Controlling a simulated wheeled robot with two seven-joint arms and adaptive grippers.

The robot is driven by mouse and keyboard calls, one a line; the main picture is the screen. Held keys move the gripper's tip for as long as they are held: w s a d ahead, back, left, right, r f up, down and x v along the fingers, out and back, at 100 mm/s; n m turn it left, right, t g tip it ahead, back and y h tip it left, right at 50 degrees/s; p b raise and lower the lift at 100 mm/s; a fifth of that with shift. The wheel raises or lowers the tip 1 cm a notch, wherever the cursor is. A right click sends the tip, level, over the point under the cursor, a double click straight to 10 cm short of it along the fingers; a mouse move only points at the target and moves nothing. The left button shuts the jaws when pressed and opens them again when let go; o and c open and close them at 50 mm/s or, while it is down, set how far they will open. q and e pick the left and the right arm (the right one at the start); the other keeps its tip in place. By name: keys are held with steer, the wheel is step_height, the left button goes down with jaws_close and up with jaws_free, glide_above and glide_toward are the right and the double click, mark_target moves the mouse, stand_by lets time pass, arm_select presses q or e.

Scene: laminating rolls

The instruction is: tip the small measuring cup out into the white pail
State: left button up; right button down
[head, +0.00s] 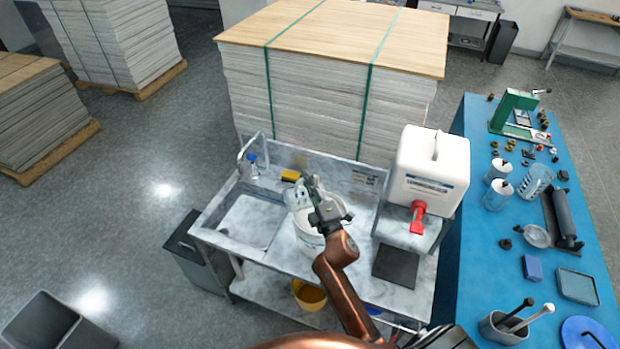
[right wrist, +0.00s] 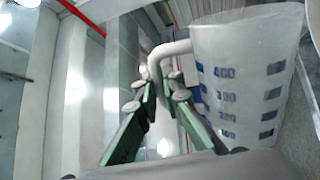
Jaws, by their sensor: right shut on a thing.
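The white pail (head: 308,238) stands on the sink counter, partly hidden behind my right arm. My right gripper (head: 318,198) is over the pail. It is shut on the handle of the small measuring cup, and in the right wrist view the gripper (right wrist: 158,92) has the handle between its green-padded fingers. The cup (right wrist: 250,75) is translucent with blue marks and numbers. In the head view the cup (head: 297,198) shows small, left of the fingers, above the pail's opening. Its exact tilt and contents cannot be told. My left gripper is not in view.
The marble sink counter (head: 215,240) has a basin on the left and a yellow sponge (head: 290,175) at the back. A white jug with a red tap (head: 430,165) stands right of the pail. A blue table (head: 480,265) with several tools lies further right. A yellow bucket (head: 309,296) sits below.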

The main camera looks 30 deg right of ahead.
mark_target(299, 187)
stand_by(0.6)
steer(key=shift+w+a+f+n+y+b, duration=0.1)
steer(key=shift+a+f+n+y+b, duration=0.25)
steer(key=shift+a+n, duration=0.55)
steer(key=shift+w+a+f+n+y+b, duration=0.15)
steer(key=shift+a+f+n+b, duration=0.3)
steer(key=shift+a+n, duration=0.45)
steer(key=shift+s+d, duration=0.1)
steer(key=shift+a+f+n+y+b, duration=0.6)
steer(key=shift+a+f+n, duration=0.75)
steer(key=shift+n, duration=0.55)
steer(key=shift+a, duration=0.1)
steer(key=shift+a+f+n+g+y+p, duration=0.2)
steer(key=shift+a+n, duration=0.3)
steer(key=shift+n, duration=0.35)
steer(key=shift+a+f+n+g+y+p, duration=0.1)
steer(key=shift+a+f+n+p, duration=0.15)
steer(key=shift+a+n, duration=0.45)
steer(key=shift+d, duration=0.2)
